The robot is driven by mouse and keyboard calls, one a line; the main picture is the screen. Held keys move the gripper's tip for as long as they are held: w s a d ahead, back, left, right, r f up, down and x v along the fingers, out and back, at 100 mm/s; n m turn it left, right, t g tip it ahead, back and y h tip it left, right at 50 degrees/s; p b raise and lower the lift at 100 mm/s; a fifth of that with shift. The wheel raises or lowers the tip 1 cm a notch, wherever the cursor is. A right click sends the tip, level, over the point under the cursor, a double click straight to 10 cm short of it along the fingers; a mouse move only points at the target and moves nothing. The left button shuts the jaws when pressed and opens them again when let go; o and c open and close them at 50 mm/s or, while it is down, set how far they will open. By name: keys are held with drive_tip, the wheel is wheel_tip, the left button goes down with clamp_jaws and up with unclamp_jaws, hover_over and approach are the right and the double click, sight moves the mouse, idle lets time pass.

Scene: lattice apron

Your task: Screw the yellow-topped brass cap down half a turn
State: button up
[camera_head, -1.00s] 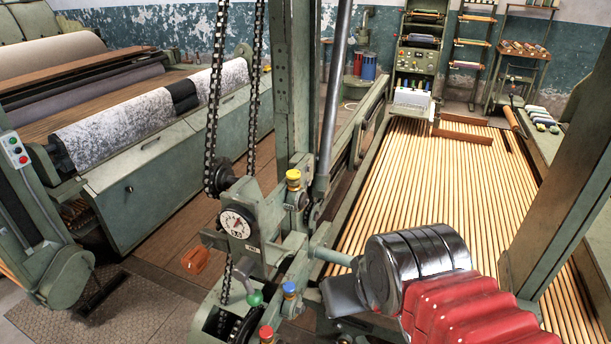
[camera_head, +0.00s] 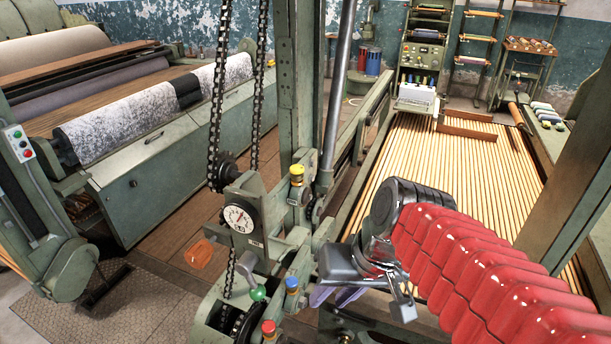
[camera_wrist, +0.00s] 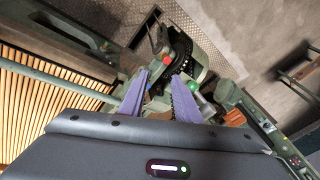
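The yellow-topped brass cap (camera_head: 297,174) sits upright on the green machine's frame, right of the dial gauge, in the head view. I cannot make it out in the wrist view. A blue cap (camera_head: 291,285), a green knob (camera_head: 257,293) and a red cap (camera_head: 268,328) stand on the machine near the gripper.
The dial gauge (camera_head: 239,218) and hanging chains (camera_head: 215,110) are left of the yellow-topped cap. A green post (camera_head: 295,80) and a steel rod (camera_head: 338,90) rise behind it. An orange object (camera_head: 200,253) lies at lower left. The slatted bed (camera_head: 425,165) spreads to the right.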

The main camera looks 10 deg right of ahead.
drive_tip(key=w+a+m+y, duration=0.1)
drive_tip(key=w+a+y, duration=0.1)
drive_tip(key=w+y, duration=0.25)
drive_tip(key=m+t+y, duration=0.6)
drive_tip(key=t, duration=0.3)
approach(297, 172)
drive_tip(key=s+d+f, duration=0.1)
drive_tip(key=s+d, duration=0.1)
drive_tip(key=d, duration=0.3)
drive_tip(key=shift+d+f, duration=0.2)
drive_tip(key=shift+d, duration=0.05)
drive_tip(key=shift+a, duration=0.15)
drive_tip(key=x, duration=1.3)
drive_tip(key=shift+a, duration=0.3)
drive_tip(key=shift+w, duration=0.1)
drive_tip(key=shift+c, duration=0.2)
